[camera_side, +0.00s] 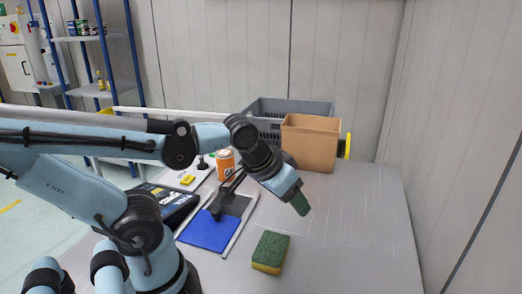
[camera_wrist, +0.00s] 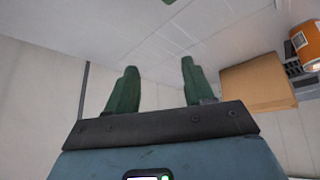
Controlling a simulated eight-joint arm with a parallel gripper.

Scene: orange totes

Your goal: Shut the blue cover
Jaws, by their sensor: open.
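The blue cover (camera_side: 208,234) is a flat blue panel on the table in the side view. It lies in the near part of a pale frame (camera_side: 238,236), and a dark area (camera_side: 236,204) shows at the far part. A black upright piece, perhaps a handle (camera_side: 215,210), stands at the cover's far edge. My gripper (camera_side: 302,205) is above the table, to the right of the cover and apart from it. In the wrist view my gripper (camera_wrist: 156,76) has its two green fingers spread with nothing between them. The cover is not visible in the wrist view.
A green and yellow sponge (camera_side: 270,253) lies right of the cover. An orange can (camera_side: 226,164), a brown box (camera_side: 309,144) and a grey crate (camera_side: 262,108) stand behind. A black case (camera_side: 165,202) is left of the cover. The table's right side is clear.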

